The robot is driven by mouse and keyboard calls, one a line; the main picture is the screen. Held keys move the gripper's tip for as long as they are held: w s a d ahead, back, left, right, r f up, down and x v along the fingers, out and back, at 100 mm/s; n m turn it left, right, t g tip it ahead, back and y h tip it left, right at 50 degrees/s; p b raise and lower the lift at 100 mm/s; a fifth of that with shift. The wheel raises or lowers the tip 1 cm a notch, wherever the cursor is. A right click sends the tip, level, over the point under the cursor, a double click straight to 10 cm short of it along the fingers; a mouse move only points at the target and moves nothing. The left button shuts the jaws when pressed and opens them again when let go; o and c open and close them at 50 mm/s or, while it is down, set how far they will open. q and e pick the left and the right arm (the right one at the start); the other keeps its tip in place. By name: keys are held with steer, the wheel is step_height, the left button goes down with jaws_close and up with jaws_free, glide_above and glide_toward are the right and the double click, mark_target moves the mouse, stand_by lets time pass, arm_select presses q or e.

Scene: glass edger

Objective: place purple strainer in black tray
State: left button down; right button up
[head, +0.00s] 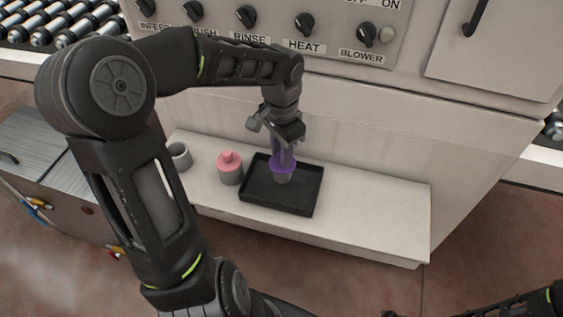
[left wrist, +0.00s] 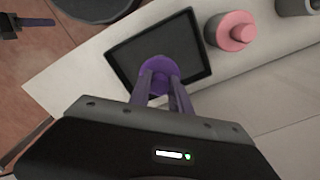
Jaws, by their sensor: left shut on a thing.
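The purple strainer (head: 283,163) has a purple top and a grey lower part. It is at the black tray (head: 262,199), over the tray's middle in the head view; I cannot tell whether it touches the tray floor. My left gripper (head: 283,153) points down from above and is shut on the strainer's purple part. In the left wrist view the strainer (left wrist: 158,66) shows between the fingertips of the left gripper (left wrist: 160,82), in front of the tray (left wrist: 128,54). The fingers hide part of the strainer. My right gripper is not clearly in view.
A pink-topped grey container (head: 230,165) stands just left of the tray, and a grey cup (head: 180,156) further left. The white ledge (head: 375,208) is clear right of the tray. The machine's knob panel (head: 270,30) rises behind.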

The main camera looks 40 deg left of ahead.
arm_select(q)
steer(key=shift+f, duration=1.85)
steer(key=shift+f, duration=0.1)
steer(key=c, duration=1.2)
jaws_free()
step_height(320, 180, up, 12)
steer(key=shift+r+p, duration=0.15)
steer(key=shift+p, duration=0.15)
